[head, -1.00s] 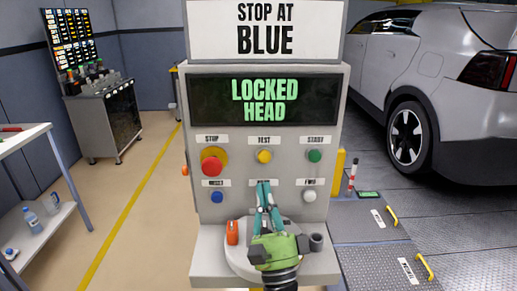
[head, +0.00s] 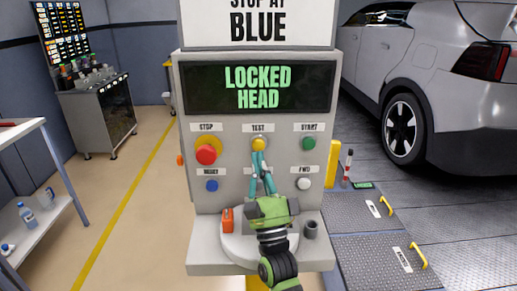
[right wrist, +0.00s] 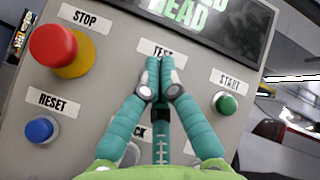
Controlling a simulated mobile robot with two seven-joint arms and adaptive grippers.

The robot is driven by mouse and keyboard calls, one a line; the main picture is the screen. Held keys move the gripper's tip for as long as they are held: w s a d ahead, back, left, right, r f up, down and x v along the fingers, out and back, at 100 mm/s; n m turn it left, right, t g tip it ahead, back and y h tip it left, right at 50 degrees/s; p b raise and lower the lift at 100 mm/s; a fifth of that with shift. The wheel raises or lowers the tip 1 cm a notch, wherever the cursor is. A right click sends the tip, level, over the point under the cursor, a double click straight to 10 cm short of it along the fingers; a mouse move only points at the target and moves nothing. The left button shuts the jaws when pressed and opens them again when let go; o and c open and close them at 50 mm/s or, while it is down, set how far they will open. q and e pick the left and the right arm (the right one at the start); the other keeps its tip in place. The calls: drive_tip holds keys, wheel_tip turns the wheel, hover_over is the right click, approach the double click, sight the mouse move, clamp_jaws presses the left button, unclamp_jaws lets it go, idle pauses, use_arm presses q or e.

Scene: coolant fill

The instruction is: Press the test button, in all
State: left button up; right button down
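The yellow test button (head: 259,143) sits under the TEST label (head: 258,128) in the middle of the upper button row on the grey console. My right gripper (head: 258,154) points up at it, fingertips together and nothing held between them. Its tips overlap the button's lower edge in the head view; I cannot tell whether they touch it. In the right wrist view the closed fingertips (right wrist: 160,62) lie just below the TEST label (right wrist: 161,48) and hide the button. My left gripper is not in view.
The red stop button (head: 206,152) is left of the test button and the green start button (head: 309,144) right. Below are a blue reset button (head: 212,186) and a white FWD button (head: 304,183). The display (head: 258,88) reads LOCKED HEAD. An orange object (head: 227,220) stands on the ledge.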

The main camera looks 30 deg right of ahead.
sight(259, 145)
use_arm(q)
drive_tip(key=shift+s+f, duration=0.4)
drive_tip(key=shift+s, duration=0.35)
use_arm(e)
drive_tip(key=shift+w+d, duration=0.3)
drive_tip(key=shift+w, duration=0.2)
drive_tip(key=shift+w+d, duration=0.3)
drive_tip(key=shift+w, duration=0.2)
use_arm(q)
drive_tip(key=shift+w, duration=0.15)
use_arm(e)
drive_tip(key=shift+w, duration=0.1)
use_arm(q)
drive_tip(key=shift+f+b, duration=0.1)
drive_tip(key=shift+b, duration=0.2)
use_arm(e)
drive_tip(key=shift+w+d, duration=0.2)
drive_tip(key=shift+w, duration=0.05)
